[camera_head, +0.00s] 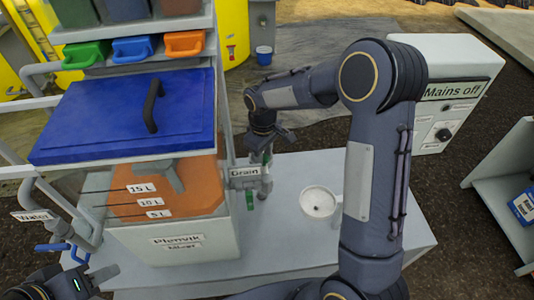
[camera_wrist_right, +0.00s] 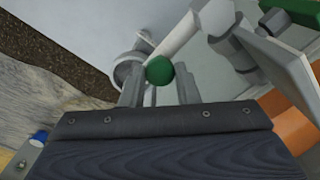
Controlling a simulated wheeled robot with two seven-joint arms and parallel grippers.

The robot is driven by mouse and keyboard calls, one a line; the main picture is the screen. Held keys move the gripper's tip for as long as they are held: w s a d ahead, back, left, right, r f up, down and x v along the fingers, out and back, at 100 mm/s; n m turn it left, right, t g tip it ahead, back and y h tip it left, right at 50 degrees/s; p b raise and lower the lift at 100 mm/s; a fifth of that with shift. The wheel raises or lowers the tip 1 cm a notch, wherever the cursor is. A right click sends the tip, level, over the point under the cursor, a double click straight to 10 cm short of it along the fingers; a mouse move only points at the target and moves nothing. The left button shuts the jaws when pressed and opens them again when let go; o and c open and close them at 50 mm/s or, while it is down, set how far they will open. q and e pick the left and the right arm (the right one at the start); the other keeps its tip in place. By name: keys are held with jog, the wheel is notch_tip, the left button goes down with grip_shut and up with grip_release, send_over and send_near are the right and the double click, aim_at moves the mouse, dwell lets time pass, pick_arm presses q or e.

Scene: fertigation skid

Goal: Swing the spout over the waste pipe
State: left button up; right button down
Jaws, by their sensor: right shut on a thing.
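The drain outlet with its spout (camera_head: 265,180) sits at the right of the mixer, by the "Drain" label. In the right wrist view the spout is a pale tube (camera_wrist_right: 178,38) with a green knob (camera_wrist_right: 159,70). My right gripper (camera_head: 266,153) is shut on the green knob; its fingers also show in the right wrist view (camera_wrist_right: 157,92). The waste pipe (camera_head: 319,202) is a white round opening to the right of the outlet.
The mixer tank (camera_head: 180,240) with a blue lid (camera_head: 120,115) stands left of the outlet. A blue water valve (camera_head: 60,248) is near my left gripper. The white bench top (camera_head: 290,240) around the waste pipe is clear.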

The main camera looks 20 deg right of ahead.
jog(key=shift+a, duration=0.15)
dwell(0.4)
jog(key=c, duration=1.1)
grip_release()
jog(key=shift+a, duration=0.1)
notch_tip(320, 180, up, 8)
jog(key=shift+f+b, duration=0.1)
jog(key=shift+b, duration=0.2)
